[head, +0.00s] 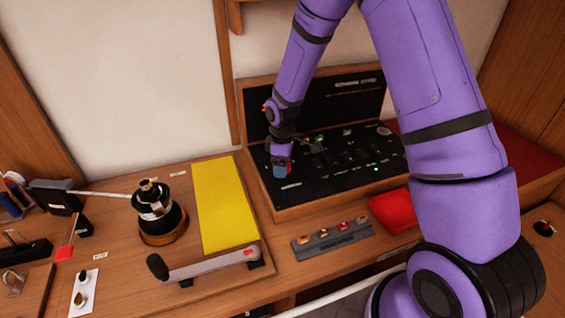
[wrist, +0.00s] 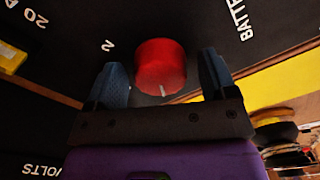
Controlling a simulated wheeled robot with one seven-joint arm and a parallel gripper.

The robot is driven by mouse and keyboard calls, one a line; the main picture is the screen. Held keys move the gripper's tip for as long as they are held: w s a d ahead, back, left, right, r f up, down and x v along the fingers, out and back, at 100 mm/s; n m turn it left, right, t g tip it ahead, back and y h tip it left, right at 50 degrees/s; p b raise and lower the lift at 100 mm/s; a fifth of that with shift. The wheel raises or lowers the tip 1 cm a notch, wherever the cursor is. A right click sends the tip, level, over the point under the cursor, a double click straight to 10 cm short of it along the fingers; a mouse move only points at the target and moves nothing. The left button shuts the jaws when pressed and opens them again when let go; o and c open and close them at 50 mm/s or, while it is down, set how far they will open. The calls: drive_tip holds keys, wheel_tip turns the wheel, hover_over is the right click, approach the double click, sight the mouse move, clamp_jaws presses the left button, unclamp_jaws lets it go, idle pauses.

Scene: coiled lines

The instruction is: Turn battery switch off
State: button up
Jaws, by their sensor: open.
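The battery switch is a round red knob (wrist: 161,65) with a pale pointer line, on a black panel with white lettering, including "BATTE" and the number 2 beside it. In the wrist view my gripper (wrist: 166,82) is open, with one blue-grey finger on each side of the knob and visible gaps to it. Whether either finger touches the knob is hard to tell. In the head view my gripper (head: 281,172) is at the left part of the black panel (head: 330,178), and it hides the knob there.
The panel sits in a wooden frame with a raised black back panel (head: 345,98). In front are a strip of small knobs (head: 332,241) and a red cloth-like item (head: 393,210). To the left are a yellow chart or book (head: 224,205), a winch (head: 158,212) and a crank handle (head: 205,267).

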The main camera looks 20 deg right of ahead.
drive_tip(key=c, duration=0.9)
drive_tip(key=shift+m, duration=0.4)
drive_tip(key=m, duration=1)
drive_tip(key=shift+m, duration=0.4)
drive_tip(key=o, duration=0.9)
